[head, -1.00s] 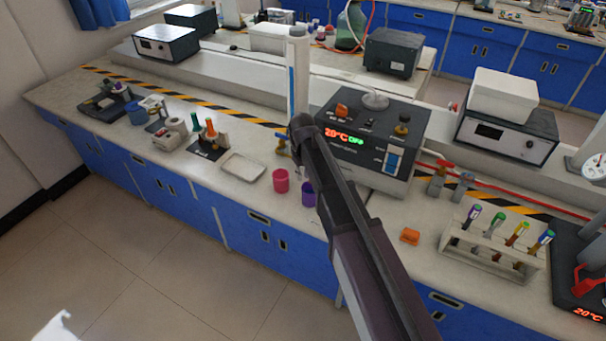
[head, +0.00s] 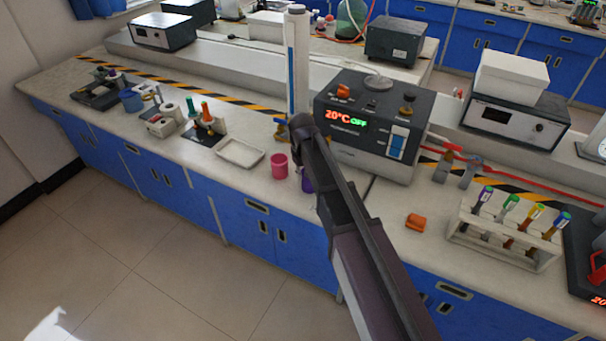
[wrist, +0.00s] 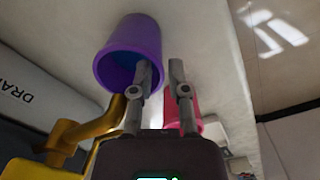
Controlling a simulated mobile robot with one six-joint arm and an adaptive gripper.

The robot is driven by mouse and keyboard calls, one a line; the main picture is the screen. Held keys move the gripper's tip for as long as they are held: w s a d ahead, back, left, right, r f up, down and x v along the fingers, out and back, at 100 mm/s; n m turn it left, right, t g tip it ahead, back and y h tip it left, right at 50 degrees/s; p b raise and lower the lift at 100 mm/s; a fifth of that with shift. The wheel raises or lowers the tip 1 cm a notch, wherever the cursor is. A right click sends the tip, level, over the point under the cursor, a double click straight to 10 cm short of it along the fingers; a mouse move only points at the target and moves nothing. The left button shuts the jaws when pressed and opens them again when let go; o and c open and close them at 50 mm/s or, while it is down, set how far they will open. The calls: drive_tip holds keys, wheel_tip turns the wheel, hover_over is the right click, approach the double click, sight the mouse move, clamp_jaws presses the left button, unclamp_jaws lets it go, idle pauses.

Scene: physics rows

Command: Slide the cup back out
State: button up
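A purple cup (wrist: 128,50) with a blue inside fills the upper left middle of the wrist view. In the head view the purple cup (head: 308,184) stands on the bench, mostly hidden behind my arm. A pink cup (head: 279,166) stands just left of it; in the wrist view the pink cup (wrist: 187,118) is partly behind my right finger. My gripper (wrist: 161,72) is open, its fingers parallel with a gap between them. The left finger overlaps the purple cup's right rim; I cannot tell whether it touches or reaches inside. The gripper's tips are hidden in the head view.
A dark heater box (head: 368,130) reading 20°C OFF stands behind my arm. A yellow tap (wrist: 75,130) is close by in the wrist view. A white tray (head: 240,153) lies left of the cups. An orange block (head: 416,222) and test tube rack (head: 505,240) are to the right.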

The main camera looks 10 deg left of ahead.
drive_tip(key=shift+f+b, duration=0.65)
drive_tip(key=shift+f, duration=0.25)
clamp_jaws()
